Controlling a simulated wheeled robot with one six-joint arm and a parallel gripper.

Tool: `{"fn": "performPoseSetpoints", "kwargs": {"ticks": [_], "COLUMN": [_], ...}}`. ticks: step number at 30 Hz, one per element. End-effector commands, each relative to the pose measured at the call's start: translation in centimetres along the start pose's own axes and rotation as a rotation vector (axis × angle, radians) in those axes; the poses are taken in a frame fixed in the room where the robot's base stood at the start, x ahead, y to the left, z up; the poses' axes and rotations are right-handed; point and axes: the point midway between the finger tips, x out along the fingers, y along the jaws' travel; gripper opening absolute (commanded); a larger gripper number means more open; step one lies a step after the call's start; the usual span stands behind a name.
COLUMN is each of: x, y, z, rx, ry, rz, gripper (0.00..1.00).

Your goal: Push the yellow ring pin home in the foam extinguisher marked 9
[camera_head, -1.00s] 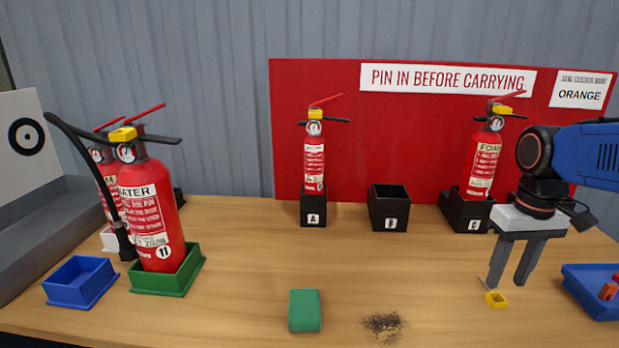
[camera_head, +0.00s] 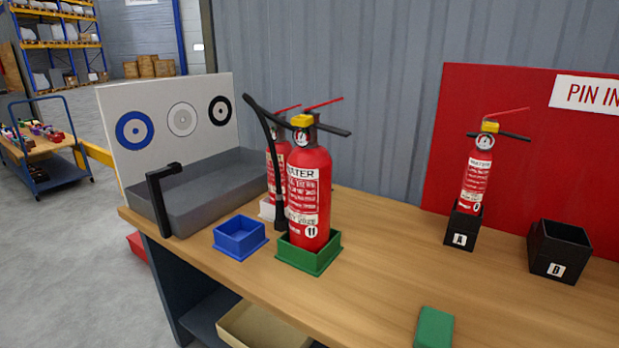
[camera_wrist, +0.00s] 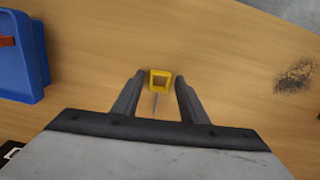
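The yellow ring pin (camera_wrist: 160,80) shows in the wrist view, with a square yellow ring and a thin grey shank pointing back toward my gripper. My gripper (camera_wrist: 160,77) is open, with one finger on each side of the pin and gaps between; the exact height above the table is hard to tell. The head view does not show my gripper or the pin now. The foam extinguisher is out of both current views; a second earlier it stood in black box C at the right, its number unreadable.
In the head view a water extinguisher marked 11 (camera_head: 309,190) stands in a green tray (camera_head: 310,262), near a blue tray (camera_head: 240,238). Another extinguisher (camera_head: 477,175) stands in box A (camera_head: 461,231). Box B (camera_head: 559,250) looks empty. A blue bin (camera_wrist: 20,60) lies left in the wrist view.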

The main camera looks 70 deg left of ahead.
Motion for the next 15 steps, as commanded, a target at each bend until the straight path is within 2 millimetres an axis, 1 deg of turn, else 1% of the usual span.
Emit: {"fn": "performPoseSetpoints", "kwargs": {"ticks": [1,2,3,5,6,15], "x": [0.00,0.00,0.00,-0.01,-0.01,-0.47], "y": [0.00,0.00,0.00,0.00,0.00,0.00], "z": [0.00,0.00,0.00,0.00,0.00,-0.02], "rx": [0.000,0.000,0.000,0.000,0.000,0.000], "ry": [0.000,0.000,0.000,0.000,0.000,0.001], "rz": [0.000,0.000,0.000,0.000,0.000,0.000], "gripper": [0.34,0.27,0.18,0.03,0.00,0.00]}}
